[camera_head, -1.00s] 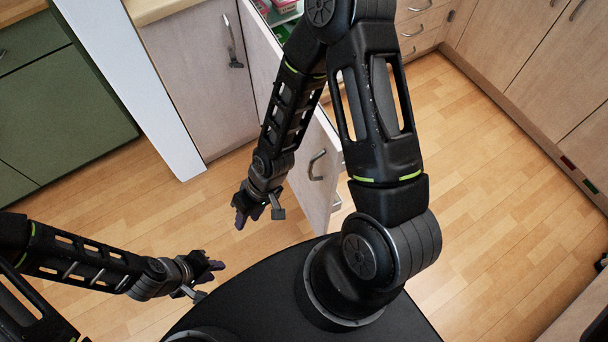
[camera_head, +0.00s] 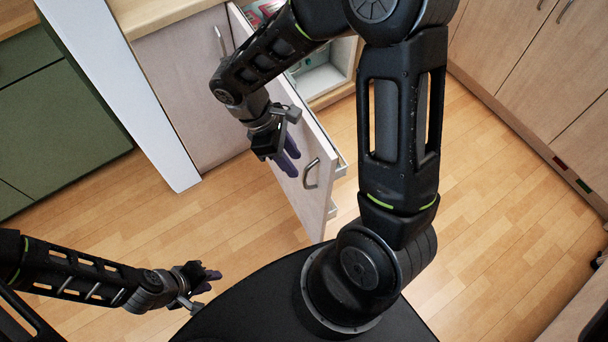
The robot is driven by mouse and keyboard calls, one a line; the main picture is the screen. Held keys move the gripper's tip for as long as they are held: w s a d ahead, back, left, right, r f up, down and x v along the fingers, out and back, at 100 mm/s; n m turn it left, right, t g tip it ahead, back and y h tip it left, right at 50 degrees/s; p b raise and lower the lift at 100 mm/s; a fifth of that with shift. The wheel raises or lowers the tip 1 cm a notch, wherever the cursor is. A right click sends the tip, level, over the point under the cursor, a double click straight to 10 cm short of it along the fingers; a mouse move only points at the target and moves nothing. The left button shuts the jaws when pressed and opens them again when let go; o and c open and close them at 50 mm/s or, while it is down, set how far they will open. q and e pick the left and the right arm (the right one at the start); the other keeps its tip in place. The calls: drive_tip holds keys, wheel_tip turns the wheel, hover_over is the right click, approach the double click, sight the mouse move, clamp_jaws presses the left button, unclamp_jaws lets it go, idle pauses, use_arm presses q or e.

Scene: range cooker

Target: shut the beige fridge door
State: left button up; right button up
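The beige fridge door (camera_head: 326,196) stands open, swung out over the floor. Its grey bar handle (camera_head: 311,174) is on the face turned to the left. My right gripper (camera_head: 290,158) is on the handle side of the door, up and left of the handle, with its purple fingers pointing down and right. It holds nothing that I can see; whether it touches the door I cannot tell. My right forearm hides the upper part of the door. My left gripper (camera_head: 211,281) is low on the left, away from the door. The finger gap is unclear on both grippers.
The pale fridge interior (camera_head: 322,76) shows behind the door, with red and green items partly hidden. A white panel (camera_head: 120,90) and green cabinets (camera_head: 60,110) stand on the left, beige cabinets (camera_head: 530,60) on the right. The wooden floor (camera_head: 470,220) is clear.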

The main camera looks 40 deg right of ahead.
sight(304, 179)
drive_tip(key=shift+s+f, duration=0.1)
drive_tip(key=shift+f, duration=0.05)
drive_tip(key=x, duration=0.7)
drive_tip(key=shift+s+f, duration=0.1)
drive_tip(key=shift+f, duration=0.2)
clamp_jaws()
idle(1.1)
